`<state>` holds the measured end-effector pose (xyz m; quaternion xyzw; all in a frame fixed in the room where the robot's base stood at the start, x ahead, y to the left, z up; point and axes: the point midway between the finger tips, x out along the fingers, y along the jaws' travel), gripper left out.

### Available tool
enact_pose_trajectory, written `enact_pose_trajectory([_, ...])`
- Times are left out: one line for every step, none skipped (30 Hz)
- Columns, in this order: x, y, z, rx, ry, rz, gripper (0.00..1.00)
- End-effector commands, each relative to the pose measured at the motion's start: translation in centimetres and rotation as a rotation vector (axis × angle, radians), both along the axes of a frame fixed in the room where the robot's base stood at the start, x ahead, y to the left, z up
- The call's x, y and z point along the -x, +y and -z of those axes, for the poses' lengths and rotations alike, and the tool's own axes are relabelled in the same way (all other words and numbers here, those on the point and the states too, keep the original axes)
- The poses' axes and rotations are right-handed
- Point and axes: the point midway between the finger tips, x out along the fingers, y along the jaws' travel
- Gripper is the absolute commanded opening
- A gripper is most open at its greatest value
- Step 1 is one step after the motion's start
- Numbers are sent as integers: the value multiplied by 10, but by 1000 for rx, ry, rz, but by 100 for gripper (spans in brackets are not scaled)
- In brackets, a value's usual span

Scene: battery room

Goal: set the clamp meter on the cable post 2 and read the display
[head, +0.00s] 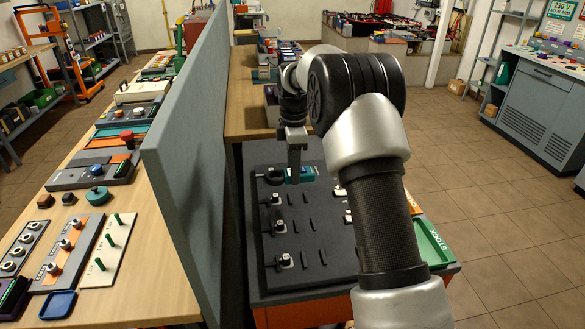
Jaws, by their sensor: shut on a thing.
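My gripper (295,168) points down at the far left part of a dark board and is shut on a teal and black tool, the clamp meter (307,176). Its black ring-shaped jaw (273,176) sticks out to the left. Its display cannot be read from here. I cannot tell whether it touches the board. On the left bench, a white plate (92,274) bears three green upright pegs, and a grey and orange plate (44,283) bears three silver posts. Their markings are too small to tell which is cable post 2.
A tall grey partition (185,150) stands between the left bench (150,285) and the dark board (300,270). Small fittings stand on the board. A green STOCK tray (434,243) lies at its right, partly behind my arm. The tiled floor (500,215) at right is clear.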

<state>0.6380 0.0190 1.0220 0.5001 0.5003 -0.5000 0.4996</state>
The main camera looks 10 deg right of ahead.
Motion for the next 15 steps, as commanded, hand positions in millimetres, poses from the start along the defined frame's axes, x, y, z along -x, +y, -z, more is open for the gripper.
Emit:
enact_pose_trajectory([11,0,1,0,1,0,2])
enact_pose_trajectory([18,0,3,0,1,0,2])
enact_pose_trajectory([26,0,5,0,1,0,2])
enact_pose_trajectory([33,0,7,0,1,0,2])
enact_pose_trajectory([39,0,9,0,1,0,2])
enact_pose_trajectory([48,0,11,0,0,0,2])
enact_pose_trajectory([54,0,13,0,1,-1,2])
enact_pose_trajectory([59,0,14,0,0,-1,2])
enact_pose_trajectory([67,0,16,0,1,-1,2])
enact_pose_trajectory([71,0,17,0,-1,-1,2])
enact_pose_trajectory([75,0,19,1,0,-1,2])
enact_pose_trajectory([80,0,20,1,-1,-1,2])
enact_pose_trajectory([83,0,21,1,-1,-1,2])
enact_pose_trajectory([85,0,21,1,-2,-1,2])
enact_pose_trajectory([88,0,23,1,-1,-1,2])
